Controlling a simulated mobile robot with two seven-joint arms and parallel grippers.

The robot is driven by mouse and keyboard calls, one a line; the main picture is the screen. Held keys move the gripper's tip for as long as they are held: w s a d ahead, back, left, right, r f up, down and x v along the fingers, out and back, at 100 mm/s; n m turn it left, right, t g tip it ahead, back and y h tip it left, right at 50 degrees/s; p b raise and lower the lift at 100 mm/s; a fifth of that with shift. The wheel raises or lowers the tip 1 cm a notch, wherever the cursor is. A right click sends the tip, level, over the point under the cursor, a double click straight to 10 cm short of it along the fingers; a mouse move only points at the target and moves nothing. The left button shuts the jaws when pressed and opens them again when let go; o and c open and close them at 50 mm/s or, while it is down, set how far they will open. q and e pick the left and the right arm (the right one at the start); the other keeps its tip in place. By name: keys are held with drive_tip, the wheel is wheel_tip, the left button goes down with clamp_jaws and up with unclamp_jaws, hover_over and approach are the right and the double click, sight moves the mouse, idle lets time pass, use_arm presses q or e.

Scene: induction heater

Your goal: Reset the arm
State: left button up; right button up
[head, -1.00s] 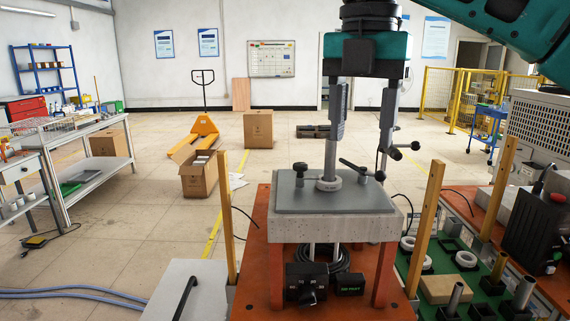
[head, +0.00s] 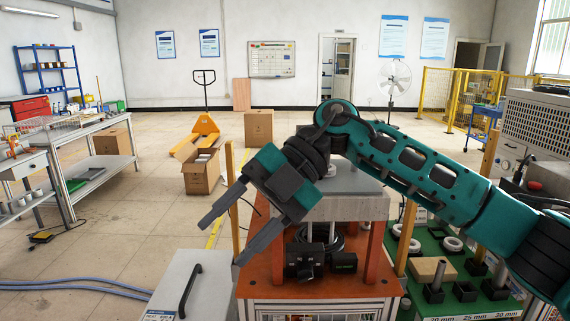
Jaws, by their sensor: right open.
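My right arm (head: 420,180) comes in from the right and bends over the induction heater. Its teal and black gripper (head: 220,243) points down and left, with the two grey fingers apart and empty. The fingers are in front of and left of the heater's grey top plate (head: 352,180), near the left wooden post. The thick grey block (head: 345,208) under the plate stands on the orange stand (head: 376,255). My arm hides much of the plate top, so I cannot tell how the ring there lies. My left gripper is not in view.
A grey cabinet with a black handle (head: 189,290) stands at front left. A green tray (head: 455,250) with rings, posts and a wooden block is at right. Wooden posts (head: 405,237) flank the stand. Open floor lies to the left.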

drive_tip(key=w+d+f+m+t+y, duration=0.2)
drive_tip(key=w+d+f+m+t, duration=0.15)
drive_tip(key=f+m+t, duration=0.7)
drive_tip(key=w+d+f+m+t+y, duration=0.2)
drive_tip(key=d+f+m+t, duration=0.35)
drive_tip(key=m+t, duration=0.9)
drive_tip(key=s+d+f+m+g+h, duration=0.2)
drive_tip(key=s+d+f, duration=0.3)
drive_tip(key=f, duration=0.3)
drive_tip(key=s+d+f+m+g+h, duration=0.3)
drive_tip(key=s+d+f+h, duration=0.2)
drive_tip(key=f, duration=0.4)
drive_tip(key=s+d+f+m+g+h, duration=0.3)
drive_tip(key=s+d+f+h, duration=0.1)
drive_tip(key=f, duration=0.4)
drive_tip(key=s+d, duration=0.1)
drive_tip(key=s, duration=0.1)
drive_tip(key=shift+s+f, duration=0.15)
drive_tip(key=shift+s, duration=0.25)
drive_tip(key=shift+a, duration=0.1)
